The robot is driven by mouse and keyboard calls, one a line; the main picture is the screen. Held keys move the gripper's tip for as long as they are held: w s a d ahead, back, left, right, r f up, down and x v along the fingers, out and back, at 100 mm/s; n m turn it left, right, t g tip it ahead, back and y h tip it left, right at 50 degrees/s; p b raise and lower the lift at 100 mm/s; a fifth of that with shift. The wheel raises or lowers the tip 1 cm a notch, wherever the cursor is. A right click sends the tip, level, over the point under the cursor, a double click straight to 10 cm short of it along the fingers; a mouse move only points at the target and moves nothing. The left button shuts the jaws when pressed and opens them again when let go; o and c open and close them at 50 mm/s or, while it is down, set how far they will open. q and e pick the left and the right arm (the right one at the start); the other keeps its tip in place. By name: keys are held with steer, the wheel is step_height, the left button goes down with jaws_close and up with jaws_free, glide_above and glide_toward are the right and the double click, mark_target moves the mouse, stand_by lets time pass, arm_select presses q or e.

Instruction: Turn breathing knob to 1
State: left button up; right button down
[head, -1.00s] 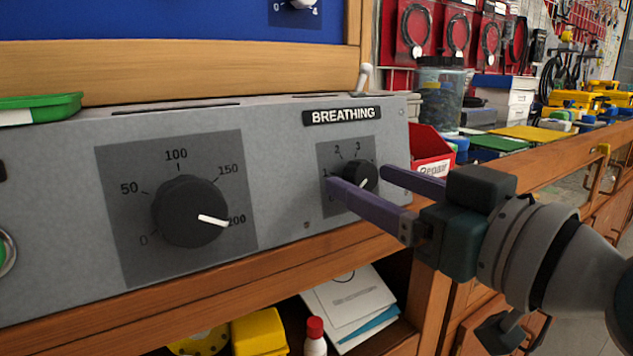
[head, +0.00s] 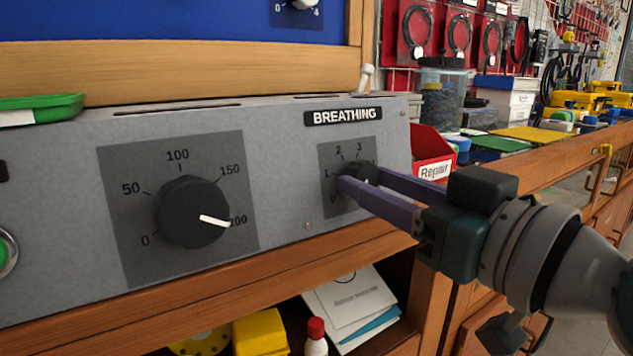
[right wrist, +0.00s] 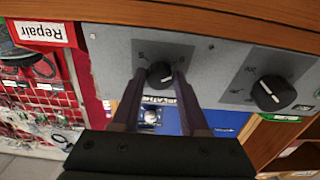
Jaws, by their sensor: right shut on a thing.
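The black breathing knob (head: 363,174) sits on its dark dial plate, under the BREATHING label (head: 343,115) on the grey panel (head: 285,200). Dial numbers 0, 1, 2 and 3 show around it. My right gripper (head: 361,181) has its two purple fingers shut on the knob's sides. The right wrist view shows the knob (right wrist: 159,74) between the fingertips (right wrist: 159,77). My left gripper is not in view.
A larger black knob (head: 192,213) with a 0 to 200 scale is left on the same panel, its white pointer near 200. A red Repair bin (head: 432,157) stands just right of the panel, behind my gripper.

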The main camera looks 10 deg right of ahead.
steer(key=shift+r+m+h+p, duration=0.2)
steer(key=shift+m+h+p, duration=0.1)
steer(key=shift+m+p, duration=0.85)
steer(key=m+p, duration=0.2)
steer(key=m, duration=0.1)
steer(key=shift+a+r+h+p, duration=0.1)
steer(key=shift+h+p, duration=0.2)
steer(key=m+h+p, duration=0.1)
steer(key=m+p, duration=0.2)
steer(key=m, duration=0.1)
steer(key=shift+a, duration=0.1)
steer(key=shift+m+h+p, duration=0.4)
steer(key=shift+m+p, duration=0.3)
steer(key=shift+m, duration=0.25)
steer(key=shift+c, duration=2.1)
jaws_free()
